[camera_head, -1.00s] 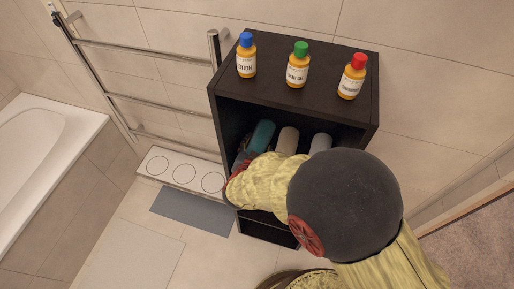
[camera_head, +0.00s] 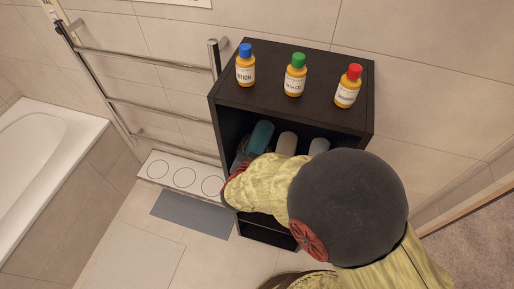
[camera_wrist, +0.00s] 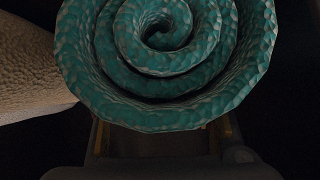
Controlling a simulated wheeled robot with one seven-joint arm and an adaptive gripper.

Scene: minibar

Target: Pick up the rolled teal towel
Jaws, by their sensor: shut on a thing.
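The rolled teal towel (camera_head: 261,136) lies in the upper open compartment of the dark cabinet, at its left side. In the wrist view its spiral end (camera_wrist: 165,60) fills the upper middle, very close to the camera. My gripper (camera_wrist: 160,143) is shut on the teal towel, with parts of the gripper showing below the roll. In the head view my arm covers most of the gripper and the lower part of the compartment. I cannot tell whether the towel is clear of the shelf.
A beige rolled towel (camera_head: 287,143) and a pale grey one (camera_head: 318,147) lie to the right of the teal roll. Lotion (camera_head: 245,66), green-capped (camera_head: 295,77) and red-capped (camera_head: 347,88) bottles stand on the cabinet top (camera_head: 320,90). A towel rail (camera_head: 150,56) is to the left.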

